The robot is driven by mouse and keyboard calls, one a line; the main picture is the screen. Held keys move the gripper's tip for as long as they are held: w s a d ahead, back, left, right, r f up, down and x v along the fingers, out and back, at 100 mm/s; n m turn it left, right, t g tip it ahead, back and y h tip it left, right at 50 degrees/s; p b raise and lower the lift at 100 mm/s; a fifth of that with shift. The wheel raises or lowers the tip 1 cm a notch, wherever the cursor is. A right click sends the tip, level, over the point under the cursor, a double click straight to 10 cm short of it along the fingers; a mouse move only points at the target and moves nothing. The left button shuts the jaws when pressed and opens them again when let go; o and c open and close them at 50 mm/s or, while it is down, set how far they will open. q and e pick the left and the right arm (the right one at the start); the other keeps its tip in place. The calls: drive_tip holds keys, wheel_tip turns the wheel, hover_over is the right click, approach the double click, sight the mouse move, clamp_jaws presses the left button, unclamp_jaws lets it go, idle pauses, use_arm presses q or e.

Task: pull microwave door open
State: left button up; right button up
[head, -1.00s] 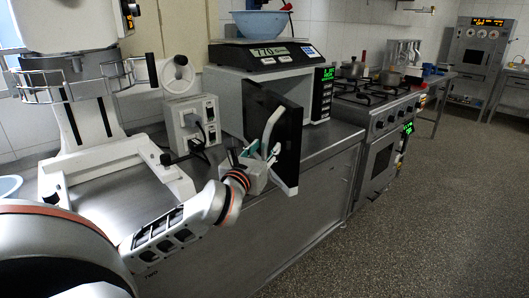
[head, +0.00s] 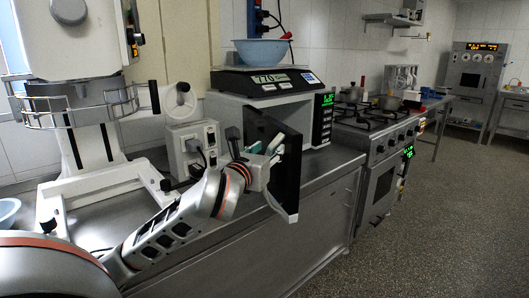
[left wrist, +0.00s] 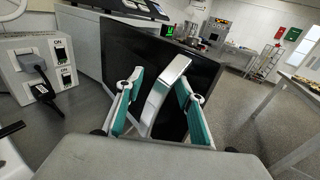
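The microwave (head: 232,113) stands on the metal counter under a black scale. Its dark door (head: 290,180) stands swung out, well away from the front, and also fills the middle of the left wrist view (left wrist: 120,48). The pale curved door handle (left wrist: 168,82) runs between the fingers of my left gripper (left wrist: 158,103). The teal finger pads stand apart on both sides of the handle, with gaps showing. In the head view, my left gripper (head: 270,157) is at the door's outer face and partly hides the handle. My right gripper is not in view.
The scale (head: 265,82) carries a blue bowl (head: 260,52). A stove (head: 385,150) is to the right. The floor (head: 440,220) in front is clear.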

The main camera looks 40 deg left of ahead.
use_arm(q)
drive_tip(key=s+a+p, duration=0.3)
drive_tip(key=s, duration=0.5)
drive_tip(key=shift+s+a+r, duration=0.25)
drive_tip(key=shift+r, duration=0.1)
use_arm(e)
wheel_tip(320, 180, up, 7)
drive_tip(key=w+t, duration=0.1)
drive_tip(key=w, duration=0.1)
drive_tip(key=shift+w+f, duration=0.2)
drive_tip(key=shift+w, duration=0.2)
use_arm(q)
drive_tip(key=shift+f, duration=0.1)
drive_tip(key=shift+p, duration=0.55)
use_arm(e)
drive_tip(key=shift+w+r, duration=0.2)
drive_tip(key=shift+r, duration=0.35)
